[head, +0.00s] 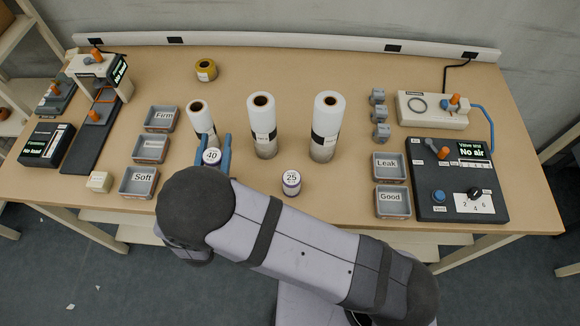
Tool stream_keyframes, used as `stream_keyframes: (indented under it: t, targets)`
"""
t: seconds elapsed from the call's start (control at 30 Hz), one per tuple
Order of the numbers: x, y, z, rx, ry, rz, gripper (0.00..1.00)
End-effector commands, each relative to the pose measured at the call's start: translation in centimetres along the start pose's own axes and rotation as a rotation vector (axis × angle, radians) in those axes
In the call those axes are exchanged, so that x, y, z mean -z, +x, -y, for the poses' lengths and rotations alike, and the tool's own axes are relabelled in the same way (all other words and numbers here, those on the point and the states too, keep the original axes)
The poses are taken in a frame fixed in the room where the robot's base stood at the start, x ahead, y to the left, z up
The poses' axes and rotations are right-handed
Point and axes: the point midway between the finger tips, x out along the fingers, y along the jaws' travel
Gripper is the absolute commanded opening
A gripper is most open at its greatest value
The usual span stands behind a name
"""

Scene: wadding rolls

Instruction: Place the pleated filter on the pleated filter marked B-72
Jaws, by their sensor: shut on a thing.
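My gripper (212,161), with blue fingers, is shut on a small white cylinder marked 40 (211,156), just in front of the leftmost roll. Most of this cylinder is hidden by the fingers and my arm. A similar cylinder marked 25 (291,183) stands upright on the table, right of my gripper. Three upright white rolls with dark bands stand behind: a narrow left roll (200,116), a middle roll (262,122) and a right roll (326,125). I cannot read B-72 on anything, and nothing is clearly a pleated filter.
Trays marked Firm (161,118) and Soft (138,182) are at left, near a press (95,75). Trays marked Leak (389,166) and Good (392,201) are at right beside a dark valve tester (456,190). A yellow tape roll (205,70) lies behind. Back-centre table is clear.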

Motion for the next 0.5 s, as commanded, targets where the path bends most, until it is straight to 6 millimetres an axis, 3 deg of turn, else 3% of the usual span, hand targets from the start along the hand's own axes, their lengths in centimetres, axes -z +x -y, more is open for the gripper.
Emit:
stream_keyframes:
  t: [0.03,0.2,0.5]
  targets:
    - [0.8,0.1,-1.9,-0.029,-0.008,0.003,0.14]
    - [1.4,0.0,-7.8,-0.120,-0.007,0.002,0.14]
    - [3.6,-0.9,-16.4,-0.243,-0.005,0.001,0.14]
